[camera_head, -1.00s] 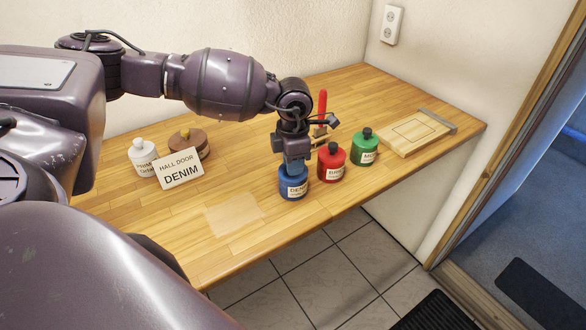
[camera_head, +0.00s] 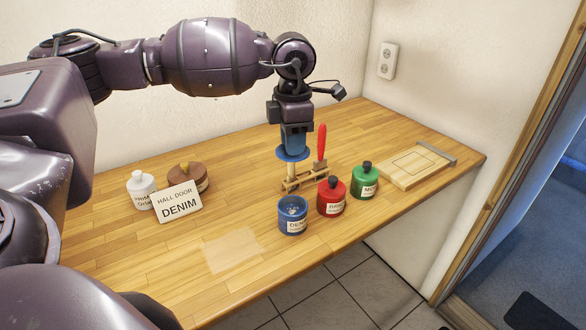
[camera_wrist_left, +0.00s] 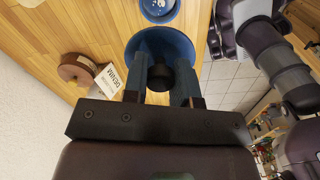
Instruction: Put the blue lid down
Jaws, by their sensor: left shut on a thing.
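The blue lid (camera_head: 292,154) hangs level in the air under my left gripper (camera_head: 294,137). In the left wrist view, the gripper's blue fingers (camera_wrist_left: 161,76) are shut on the lid's black knob, and the lid (camera_wrist_left: 150,37) spreads beyond them. The open blue jar (camera_head: 292,217), labelled denim, stands on the wooden bench in front of and below the lid, apart from it. Its open top also shows at the top edge of the left wrist view (camera_wrist_left: 159,9). My right gripper is not in view.
A red jar (camera_head: 331,198) and a green jar (camera_head: 365,183) stand right of the blue jar. A wooden rack (camera_head: 302,182) with a red-handled tool is behind. A denim sign (camera_head: 178,202), white bottle (camera_head: 140,190) and brown tub (camera_head: 188,178) stand left. A pale patch (camera_head: 232,250) lies on clear bench.

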